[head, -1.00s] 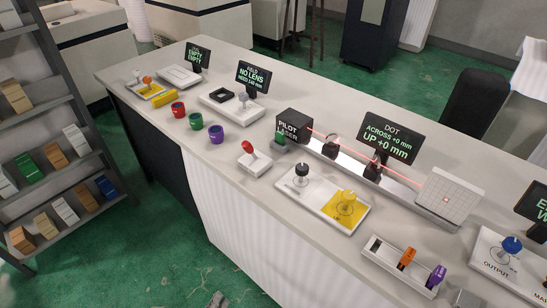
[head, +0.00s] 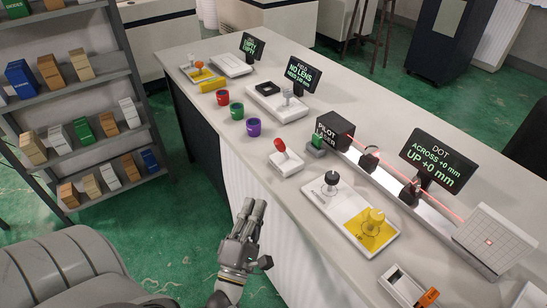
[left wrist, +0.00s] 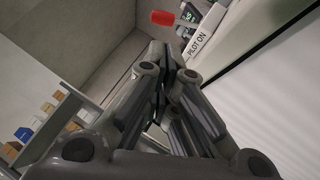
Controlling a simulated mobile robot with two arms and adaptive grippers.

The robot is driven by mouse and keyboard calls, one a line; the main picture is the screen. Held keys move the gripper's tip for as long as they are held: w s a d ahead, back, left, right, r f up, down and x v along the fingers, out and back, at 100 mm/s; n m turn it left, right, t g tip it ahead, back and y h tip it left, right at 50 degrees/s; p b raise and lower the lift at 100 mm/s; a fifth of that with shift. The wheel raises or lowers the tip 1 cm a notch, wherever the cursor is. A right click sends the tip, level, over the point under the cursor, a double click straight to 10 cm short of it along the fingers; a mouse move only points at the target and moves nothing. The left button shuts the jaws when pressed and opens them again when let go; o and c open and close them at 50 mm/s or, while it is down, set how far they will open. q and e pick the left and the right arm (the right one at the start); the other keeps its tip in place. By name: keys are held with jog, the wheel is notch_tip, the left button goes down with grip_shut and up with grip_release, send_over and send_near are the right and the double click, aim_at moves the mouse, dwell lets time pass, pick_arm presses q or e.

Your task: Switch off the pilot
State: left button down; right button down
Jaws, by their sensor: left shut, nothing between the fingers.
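The black pilot laser box (head: 334,135) stands on the counter, with a red beam running right from it. In front of it is a small white switch base (head: 287,164) with a red-tipped lever (head: 280,145). In the left wrist view a white face (left wrist: 197,46) reads "PILOT ON", and a red tip (left wrist: 163,17) shows beside it. My left gripper (head: 254,207) is shut and empty, in front of the counter's near edge and apart from the switch. It also fills the middle of the left wrist view (left wrist: 172,58). My right gripper is not in view.
Red, green and purple cups (head: 238,111) stand left of the switch. A white and yellow tray (head: 350,215) with black and yellow knobs lies to its right. The DOT screen (head: 438,160) stands behind. A shelf of boxes (head: 75,115) is at the left.

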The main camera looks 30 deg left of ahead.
pick_arm(q)
jog(key=p, duration=0.3)
send_near(281, 144)
jog(key=w+a, duration=0.2)
jog(key=w, duration=0.1)
jog(key=w+a, duration=0.1)
jog(key=w, duration=0.1)
jog(key=shift+a, duration=0.3)
jog(key=shift+w+a, duration=0.2)
jog(key=shift+w, duration=0.4)
jog(key=shift+r, duration=0.1)
jog(key=shift+w+d+r+m+g+h+p, duration=0.1)
jog(key=shift+w+r+m+g+h+p, duration=0.25)
jog(key=shift+p, duration=1.55)
jog(key=r+m+g+p, duration=0.1)
jog(key=p, duration=0.3)
jog(key=w+r+m+g+h+p, duration=0.1)
jog(key=g+p, duration=0.1)
jog(key=p, duration=0.3)
jog(key=shift+w+d+r+m, duration=0.15)
jog(key=shift+w+d+m, duration=0.05)
jog(key=shift+d+m, duration=0.2)
jog(key=shift+w+d+p, duration=0.2)
jog(key=shift+w+p, duration=0.2)
jog(key=shift+w, duration=0.1)
jog(key=shift+w+d+r, duration=0.1)
jog(key=shift+w+d, duration=0.1)
jog(key=shift+w, duration=0.45)
jog(key=shift+s+d, duration=0.1)
jog(key=shift+s, duration=0.05)
